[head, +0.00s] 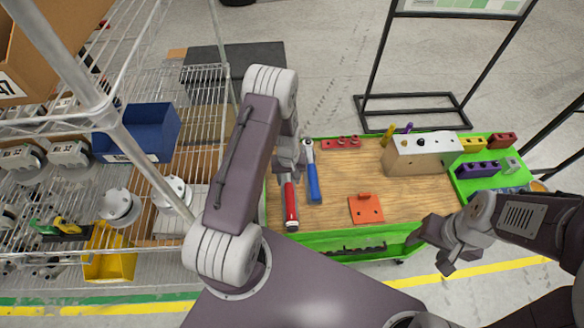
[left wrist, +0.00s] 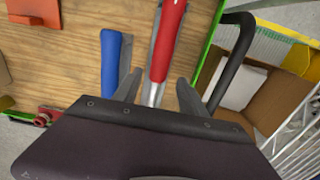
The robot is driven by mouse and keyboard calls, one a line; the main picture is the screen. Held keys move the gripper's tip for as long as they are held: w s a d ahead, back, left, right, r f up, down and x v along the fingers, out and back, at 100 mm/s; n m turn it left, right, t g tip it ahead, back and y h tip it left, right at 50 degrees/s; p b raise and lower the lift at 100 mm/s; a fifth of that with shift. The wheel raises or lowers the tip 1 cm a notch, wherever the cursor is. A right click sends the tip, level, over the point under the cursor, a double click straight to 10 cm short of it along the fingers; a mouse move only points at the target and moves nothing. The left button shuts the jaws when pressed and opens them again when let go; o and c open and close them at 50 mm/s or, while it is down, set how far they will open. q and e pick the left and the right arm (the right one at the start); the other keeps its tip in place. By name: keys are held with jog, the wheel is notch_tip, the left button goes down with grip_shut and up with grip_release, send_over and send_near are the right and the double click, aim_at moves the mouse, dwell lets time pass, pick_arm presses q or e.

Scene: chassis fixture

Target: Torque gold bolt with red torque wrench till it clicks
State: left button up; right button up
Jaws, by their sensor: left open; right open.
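The red torque wrench (head: 291,205) lies on the wooden tabletop near its left edge, red handle toward the front. In the left wrist view its red handle (left wrist: 168,40) narrows to a metal shaft between my left fingers. My left gripper (head: 290,165) is open over the wrench; the wrist view shows its fingers (left wrist: 157,90) apart on either side. Whether they touch it is unclear. A gold bolt (head: 388,135) stands upright by the metal block (head: 424,150) at the back. My right gripper (head: 430,254) is open and empty off the table's front right side.
A blue-handled wrench (head: 313,185) lies just right of the red one; it also shows in the wrist view (left wrist: 110,60). A purple bolt (head: 407,128) is near the gold one. An orange plate (head: 365,209) lies mid-table. A wire shelf with a blue bin (head: 140,135) stands left.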

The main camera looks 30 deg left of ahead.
aim_at(289, 190)
pick_arm(q)
jog(key=shift+s+r, duration=0.15)
jog(key=shift+r, duration=0.2)
jog(key=shift+d, duration=0.3)
jog(key=shift+a+f+b, duration=0.15)
jog(key=shift+f+b, duration=0.3)
jog(key=shift+f, duration=0.15)
notch_tip(289, 190, down, 8)
jog(key=b, duration=0.6)
jog(key=shift+f+b, duration=0.1)
jog(key=shift+b, duration=0.2)
jog(key=shift+f+b, duration=0.3)
jog(key=shift+f, duration=0.15)
pick_arm(e)
notch_tip(289, 190, down, 7)
jog(key=shift+d+f, duration=0.2)
jog(key=shift+d, duration=0.1)
pick_arm(q)
jog(key=shift+r, duration=0.1)
grip_shut()
